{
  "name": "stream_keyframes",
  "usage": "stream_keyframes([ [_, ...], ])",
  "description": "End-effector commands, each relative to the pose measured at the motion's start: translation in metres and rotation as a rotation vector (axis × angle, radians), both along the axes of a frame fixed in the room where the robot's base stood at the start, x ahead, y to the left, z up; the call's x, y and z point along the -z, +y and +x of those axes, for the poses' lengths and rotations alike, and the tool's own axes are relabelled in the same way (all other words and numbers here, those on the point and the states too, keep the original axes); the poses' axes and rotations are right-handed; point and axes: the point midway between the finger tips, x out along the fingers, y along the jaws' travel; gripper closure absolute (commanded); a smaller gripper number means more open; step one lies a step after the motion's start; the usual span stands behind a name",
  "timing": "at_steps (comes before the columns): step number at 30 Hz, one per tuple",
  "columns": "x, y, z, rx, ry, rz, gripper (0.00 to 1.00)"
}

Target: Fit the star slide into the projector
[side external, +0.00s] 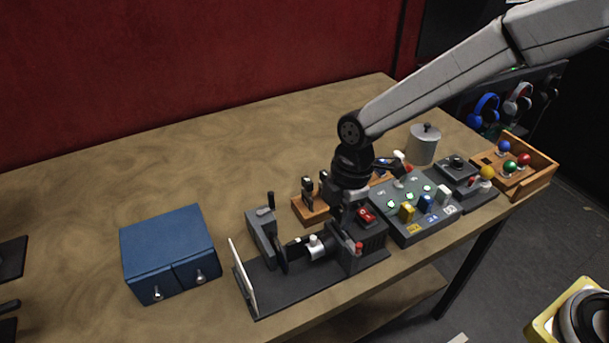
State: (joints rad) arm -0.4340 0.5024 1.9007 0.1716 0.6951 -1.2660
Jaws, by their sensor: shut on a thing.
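The projector (364,244) is a dark body with a lens barrel (318,247) aimed left at a small white screen (243,278), all on a dark base plate. My gripper (347,218) points down at the projector's back left top. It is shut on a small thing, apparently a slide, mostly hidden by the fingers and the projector. I cannot make out a star on it, nor tell whether it touches the projector. A wooden rack (312,211) with dark upright pieces (308,190) stands just behind and left of my gripper; part of the rack is hidden.
A blue two-drawer cabinet (167,246) stands left. A grey lever stand (262,232) is behind the screen. A button panel (412,213), a joystick box (458,170), a grey canister (423,146) and a wooden tray with coloured balls (531,180) crowd the right. The table's back left is clear.

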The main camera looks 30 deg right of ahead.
Motion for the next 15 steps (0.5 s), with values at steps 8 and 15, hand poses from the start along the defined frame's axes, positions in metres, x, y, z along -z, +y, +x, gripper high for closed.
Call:
stream_keyframes([
  [8, 0.0043, 0.0, 0.0, 0.0, 0.0, 0.0, 1.0],
  [15, 0.008, 0.0, -0.0001, 0.0, 0.0, 0.0, 1.0],
])
